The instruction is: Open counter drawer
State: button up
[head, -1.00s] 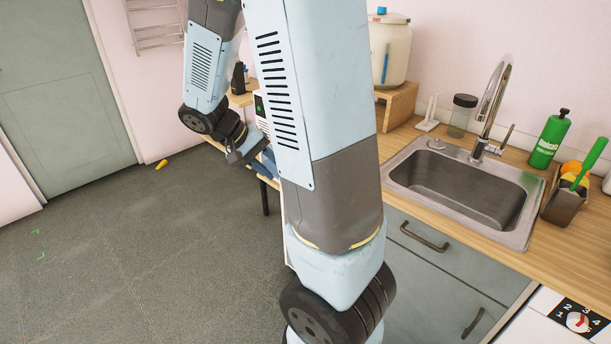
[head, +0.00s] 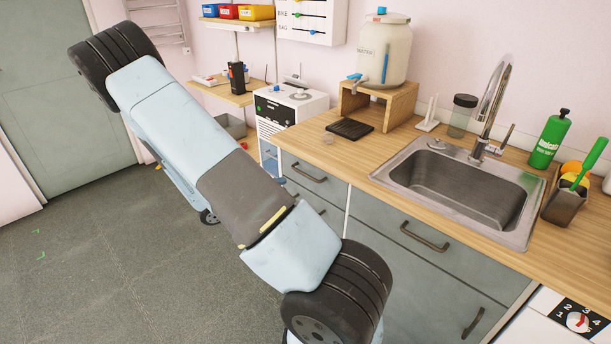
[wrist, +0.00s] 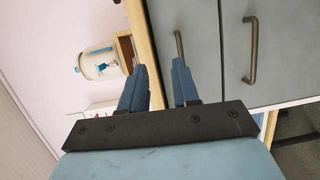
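The counter has grey drawer fronts under a wooden top. The upper left drawer (head: 333,186) is shut and has a dark bar handle (head: 308,172). The wide drawer (head: 395,240) under the sink is also shut, with its own handle (head: 424,238). The wrist view is turned sideways. In it my gripper (wrist: 160,68) is open and empty, with two dark blue fingers apart. One drawer handle (wrist: 179,45) shows just beyond the right fingertip; I cannot tell whether they touch. A second handle (wrist: 250,50) lies further right. My gripper is not visible in the head view.
The sink (head: 455,190) is set in the countertop (head: 345,152). A water jar (head: 383,55) stands on a wooden stand (head: 400,103) at the back. A white cabinet (head: 292,108) is beyond the counter's left end.

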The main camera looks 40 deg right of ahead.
aim_at(304, 173)
jog(key=w+d+f+n+t+h, duration=0.1)
jog(key=w+f+n+t+h, duration=0.25)
jog(key=f+t, duration=0.3)
jog(key=shift+g+y, duration=0.35)
jog(key=shift+g, duration=0.1)
jog(key=x, duration=1.3)
jog(key=shift+s+d+f, duration=0.15)
jog(key=shift+d+f, duration=0.05)
jog(key=shift+d, duration=0.25)
jog(key=shift+c, duration=0.5)
grip_shut()
